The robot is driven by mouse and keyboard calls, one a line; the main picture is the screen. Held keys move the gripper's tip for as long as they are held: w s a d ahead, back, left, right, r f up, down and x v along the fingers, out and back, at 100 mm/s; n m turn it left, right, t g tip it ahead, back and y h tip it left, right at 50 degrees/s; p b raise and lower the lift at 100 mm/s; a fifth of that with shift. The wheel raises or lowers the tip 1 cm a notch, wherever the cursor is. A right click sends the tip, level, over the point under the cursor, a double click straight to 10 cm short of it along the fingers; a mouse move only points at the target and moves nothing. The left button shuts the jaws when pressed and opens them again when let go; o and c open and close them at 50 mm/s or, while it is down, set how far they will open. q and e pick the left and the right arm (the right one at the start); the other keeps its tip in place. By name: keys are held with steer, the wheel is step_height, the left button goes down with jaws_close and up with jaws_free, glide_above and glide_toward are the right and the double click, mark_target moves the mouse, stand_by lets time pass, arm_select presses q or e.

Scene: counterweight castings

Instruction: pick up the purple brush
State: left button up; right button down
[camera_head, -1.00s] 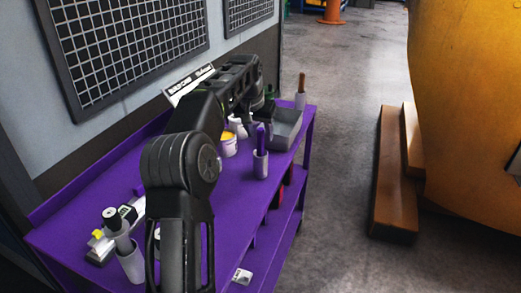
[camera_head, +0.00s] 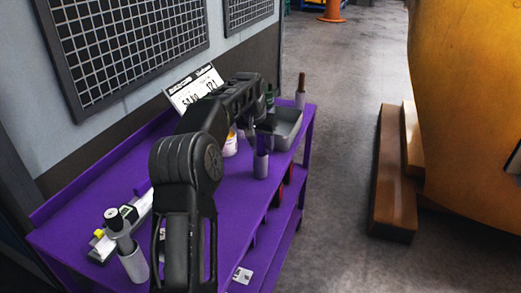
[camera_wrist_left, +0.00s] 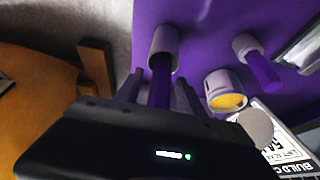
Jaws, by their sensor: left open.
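A purple brush (camera_head: 261,142) stands upright in a light grey cup (camera_head: 261,167) near the right edge of the purple cart top. My left gripper (camera_head: 263,126) is above this cup, pointing down, partly hidden by its own arm. In the left wrist view, my left gripper (camera_wrist_left: 158,92) is open, with one finger on each side of the purple brush (camera_wrist_left: 161,84). The cup (camera_wrist_left: 163,46) lies beyond the fingertips. Whether the fingers touch the brush I cannot tell. A second purple handle (camera_wrist_left: 262,68) stands in another cup (camera_wrist_left: 246,44). My right gripper is out of view.
On the purple cart (camera_head: 225,205), a yellow-filled tub (camera_head: 230,146), grey bin (camera_head: 287,130) and cup with a brown handle (camera_head: 300,98) stand nearby. A placard (camera_head: 193,90) stands at the back. A grey-handled tool leans in a front-left cup (camera_head: 134,265).

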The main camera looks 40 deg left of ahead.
arm_select(q)
steer(key=shift+c, duration=0.3)
jaws_close()
steer(key=shift+r, duration=0.2)
stand_by(0.4)
steer(key=shift+r, duration=0.55)
step_height(320, 180, up, 9)
steer(key=shift+r+p, duration=0.1)
steer(key=shift+p, duration=0.75)
step_height(320, 180, up, 7)
steer(key=p, duration=0.5)
steer(key=shift+r+p, duration=0.2)
steer(key=shift+p, duration=0.1)
